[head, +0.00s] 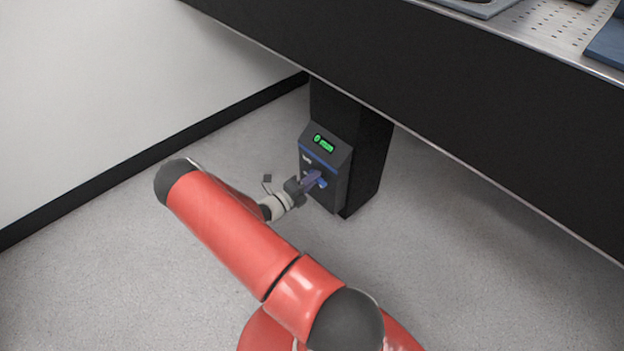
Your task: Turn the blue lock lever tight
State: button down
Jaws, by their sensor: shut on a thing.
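The blue lock lever (322,183) sits low on the front of a dark control box (340,160). My gripper (311,181) is at the lever, coming from the left, and is shut on it. The fingers cover part of the lever, so its full shape and exact angle are hard to tell. The box has a lit green display (324,143) near its top and a blue stripe below it.
The box is mounted on a black table leg (368,165) under a large dark table (480,130) with a perforated top. A white wall (100,90) with black skirting stands at the left. The grey floor (450,270) around is clear.

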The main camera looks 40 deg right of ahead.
jog(key=shift+n, duration=0.9)
jog(key=c, duration=1.4)
grip_release()
jog(key=shift+a, duration=0.1)
jog(key=a, duration=0.7)
jog(key=shift+s+a, duration=0.25)
jog(key=shift+a, duration=0.1)
